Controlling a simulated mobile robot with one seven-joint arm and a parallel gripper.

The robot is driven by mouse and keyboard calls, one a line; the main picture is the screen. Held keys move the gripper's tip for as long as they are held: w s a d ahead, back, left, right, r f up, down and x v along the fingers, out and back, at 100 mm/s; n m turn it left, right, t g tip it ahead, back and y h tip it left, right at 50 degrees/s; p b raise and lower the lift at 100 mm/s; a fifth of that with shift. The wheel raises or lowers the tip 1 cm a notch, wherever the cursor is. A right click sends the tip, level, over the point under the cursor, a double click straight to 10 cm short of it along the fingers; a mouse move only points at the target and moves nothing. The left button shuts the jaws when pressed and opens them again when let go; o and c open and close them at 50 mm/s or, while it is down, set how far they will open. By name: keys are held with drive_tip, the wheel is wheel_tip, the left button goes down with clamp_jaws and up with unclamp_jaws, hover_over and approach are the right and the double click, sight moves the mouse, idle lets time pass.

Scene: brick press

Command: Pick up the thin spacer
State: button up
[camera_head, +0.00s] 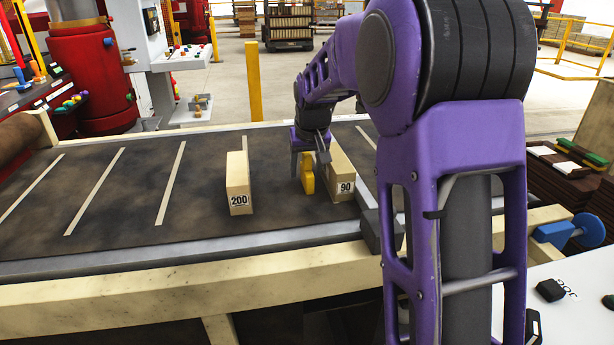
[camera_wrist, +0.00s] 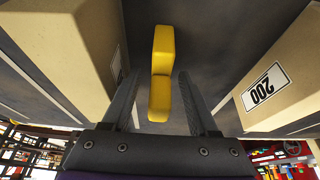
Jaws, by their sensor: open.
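A slim yellow piece (camera_head: 307,174), which looks like the thin spacer, stands on the dark belt-like table between two tan blocks. In the wrist view the yellow piece (camera_wrist: 161,72) lies between my two fingers, with a gap on each side. My gripper (camera_head: 309,160) is open above and around its upper part in the head view. Its fingers (camera_wrist: 157,84) point toward the piece in the wrist view. The tan block marked 90 (camera_head: 342,187) stands close on the right, partly hidden by my gripper and arm. The tan block marked 200 (camera_head: 239,193) stands to the left.
In the wrist view, the 200 block (camera_wrist: 285,75) is near the right finger and the other tan block (camera_wrist: 65,50) is near the left finger. The dark table surface (camera_head: 110,215) left of the 200 block is clear, with pale strips across it. A blue clamp-like part (camera_head: 570,231) sits at the right.

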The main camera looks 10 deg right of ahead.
drive_tip(key=shift+w+f, duration=0.25)
drive_tip(key=shift+f, duration=0.2)
clamp_jaws()
drive_tip(key=shift+r, duration=0.15)
